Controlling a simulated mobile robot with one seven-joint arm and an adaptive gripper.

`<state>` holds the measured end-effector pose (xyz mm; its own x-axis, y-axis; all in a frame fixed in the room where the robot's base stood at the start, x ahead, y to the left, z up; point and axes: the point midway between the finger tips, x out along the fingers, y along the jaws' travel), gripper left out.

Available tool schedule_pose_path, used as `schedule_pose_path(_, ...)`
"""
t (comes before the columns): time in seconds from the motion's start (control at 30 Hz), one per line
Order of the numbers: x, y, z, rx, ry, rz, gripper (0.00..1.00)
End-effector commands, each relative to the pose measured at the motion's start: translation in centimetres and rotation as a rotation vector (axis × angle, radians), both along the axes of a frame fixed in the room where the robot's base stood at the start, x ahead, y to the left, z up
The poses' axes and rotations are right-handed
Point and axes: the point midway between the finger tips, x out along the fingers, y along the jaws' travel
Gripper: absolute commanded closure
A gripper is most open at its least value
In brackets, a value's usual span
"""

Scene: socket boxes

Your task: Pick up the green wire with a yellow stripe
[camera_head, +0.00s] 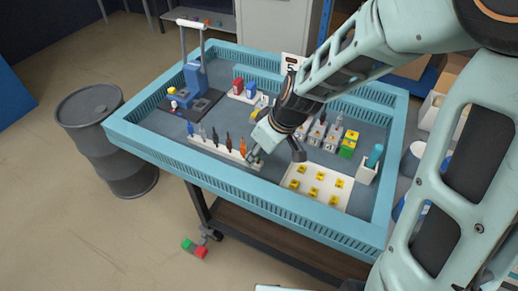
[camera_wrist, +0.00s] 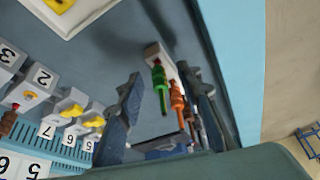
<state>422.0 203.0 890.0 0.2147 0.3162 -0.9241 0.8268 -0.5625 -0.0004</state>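The green wire (camera_wrist: 161,86) stands at the near end of a white rack (camera_wrist: 152,52) in the wrist view. It shows as a ribbed green plug end; a yellow stripe cannot be made out. My gripper (camera_wrist: 164,82) is open, with one dark finger on each side of the rack's end and the green wire between them in the picture. I cannot tell whether either finger touches it. In the head view my gripper (camera_head: 255,156) is at the right end of the rack (camera_head: 215,148) and hides the green wire. An orange wire (camera_wrist: 177,100) stands beside the green one.
The rack also holds blue, grey and dark wires. Numbered white socket boxes (camera_wrist: 38,80) stand to one side. A white tray with yellow pieces (camera_head: 316,186) lies right of my gripper. The raised light-blue table rim (camera_head: 240,193) runs close in front.

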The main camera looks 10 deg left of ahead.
Motion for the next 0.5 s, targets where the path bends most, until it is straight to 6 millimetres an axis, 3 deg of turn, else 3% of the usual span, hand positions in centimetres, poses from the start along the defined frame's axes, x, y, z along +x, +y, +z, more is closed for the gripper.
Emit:
schedule_pose_path(0.3,0.15,0.16,-0.5,0.0,0.0,-0.001,0.67)
schedule_pose_path(0.5,0.14,0.16,-0.48,-0.001,-0.001,0.0,0.88)
